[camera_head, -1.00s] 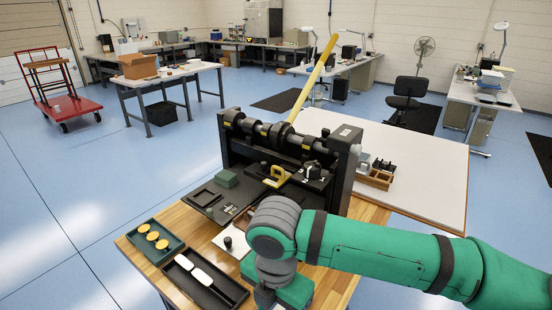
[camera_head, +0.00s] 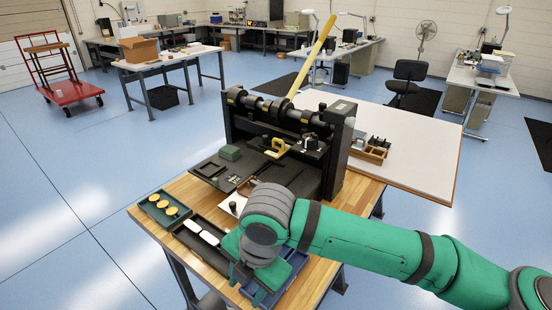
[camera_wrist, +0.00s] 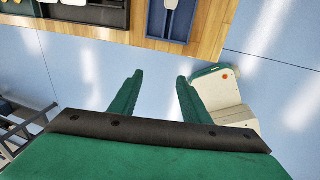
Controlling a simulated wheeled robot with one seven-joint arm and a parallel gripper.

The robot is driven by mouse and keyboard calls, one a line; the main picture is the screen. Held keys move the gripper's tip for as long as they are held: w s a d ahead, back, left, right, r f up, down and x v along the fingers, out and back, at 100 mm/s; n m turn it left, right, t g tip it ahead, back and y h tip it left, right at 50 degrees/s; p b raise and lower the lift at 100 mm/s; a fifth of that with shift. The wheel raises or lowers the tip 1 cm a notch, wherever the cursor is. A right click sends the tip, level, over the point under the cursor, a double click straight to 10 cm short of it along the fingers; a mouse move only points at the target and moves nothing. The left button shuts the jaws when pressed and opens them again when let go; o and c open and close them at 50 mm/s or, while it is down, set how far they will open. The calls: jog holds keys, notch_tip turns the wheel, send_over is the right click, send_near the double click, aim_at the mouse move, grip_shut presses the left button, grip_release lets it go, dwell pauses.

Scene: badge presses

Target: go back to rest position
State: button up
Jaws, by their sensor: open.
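My gripper shows in the wrist view (camera_wrist: 160,82), its two green fingers apart with nothing between them. It points down past the edge of the wooden bench (camera_wrist: 222,22), with blue floor between the fingertips. In the head view my arm reaches in from the right and bends down over the front of the bench. The fingertips are hard to make out there. The black press (camera_head: 343,140) with its yellow lever (camera_head: 312,58) stands behind my wrist, apart from it.
On the bench are a green tray (camera_head: 146,208) with yellow discs, a black tray (camera_head: 183,240) with white pieces, and a blue tray (camera_head: 299,262) partly hidden by my arm. It also shows in the wrist view (camera_wrist: 155,18). A white table (camera_head: 420,150) stands behind the press.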

jog(key=w+a+r+m+t+y, duration=0.1)
jog(key=a+r+y, duration=0.25)
jog(key=a, duration=0.45)
jog(key=w+a+r+m+t+y, duration=0.1)
jog(key=w+a+r+y, duration=0.15)
jog(key=a+y, duration=0.45)
jog(key=w+a+r+m+t+y, duration=0.3)
jog(key=a+r+m+t+y, duration=0.2)
jog(key=r+m+t, duration=0.4)
jog(key=s+d+f+m+t+h, duration=0.2)
jog(key=d+f+m+t+h, duration=0.2)
jog(key=d+f+m+h, duration=0.5)
jog(key=s+d+f+m+t+h, duration=0.25)
jog(key=d+f+m+h, duration=0.35)
jog(key=f+m, duration=0.5)
jog(key=s+d+f+g+h, duration=0.1)
jog(key=s+d+f, duration=0.2)
jog(key=s, duration=0.5)
jog(key=s+d+f+n+g+h, duration=0.1)
jog(key=s+d+f, duration=0.3)
jog(key=s, duration=0.5)
jog(key=s+d+f+n+g+h, duration=0.1)
jog(key=s+d+f, duration=0.3)
jog(key=s, duration=0.5)
notch_tip(320, 180, down, 3)
jog(key=shift+s+d+r, duration=0.15)
